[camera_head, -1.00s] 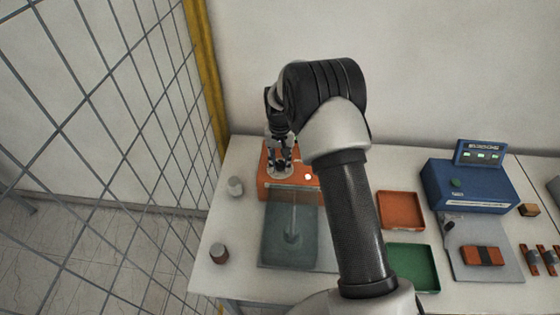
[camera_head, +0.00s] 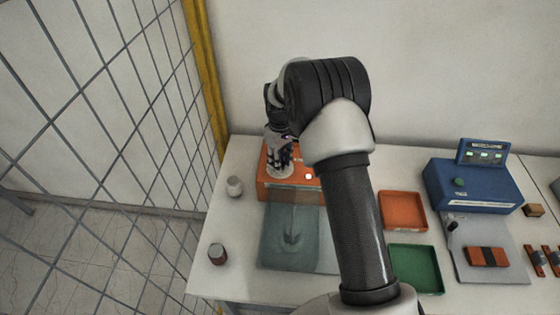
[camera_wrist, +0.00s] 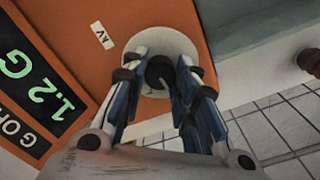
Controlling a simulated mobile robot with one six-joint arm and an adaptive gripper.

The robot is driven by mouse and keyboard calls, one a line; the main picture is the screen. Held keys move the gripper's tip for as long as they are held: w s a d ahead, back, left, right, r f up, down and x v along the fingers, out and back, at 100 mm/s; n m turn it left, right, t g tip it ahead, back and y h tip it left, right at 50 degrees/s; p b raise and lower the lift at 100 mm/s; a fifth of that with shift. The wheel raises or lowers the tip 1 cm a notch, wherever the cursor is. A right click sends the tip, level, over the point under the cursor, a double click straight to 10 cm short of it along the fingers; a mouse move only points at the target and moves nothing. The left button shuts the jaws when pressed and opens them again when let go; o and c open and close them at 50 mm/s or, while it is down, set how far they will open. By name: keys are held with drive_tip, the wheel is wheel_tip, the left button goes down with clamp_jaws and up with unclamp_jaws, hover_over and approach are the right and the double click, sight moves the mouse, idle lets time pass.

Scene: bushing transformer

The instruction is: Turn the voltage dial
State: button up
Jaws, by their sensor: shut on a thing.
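The voltage dial is a dark round knob (camera_wrist: 160,71) on a pale disc, next to a "KV" label (camera_wrist: 102,35), on the orange housing (camera_wrist: 165,18). My gripper (camera_wrist: 160,75) is shut on the knob, with one finger on each side of it in the wrist view. In the head view my gripper (camera_head: 279,165) points down onto the top of the orange box (camera_head: 300,196). There the knob is hidden by the fingers. A display (camera_wrist: 45,95) on the housing reads "1.2" with a partly cut-off letter after it.
An orange tray (camera_head: 402,211), a green tray (camera_head: 414,268) and a blue device (camera_head: 470,186) are on the right. A wire fence (camera_head: 120,130) is at the left.

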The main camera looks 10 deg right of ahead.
drive_tip(key=n, duration=0.3)
drive_tip(key=shift+n, duration=0.3)
drive_tip(key=shift+n+b, duration=0.35)
drive_tip(key=shift+n, duration=1.55)
drive_tip(key=o, duration=1.1)
drive_tip(key=shift+r, duration=0.1)
wheel_tip(320, 180, up, 12)
drive_tip(key=shift+f, duration=0.1)
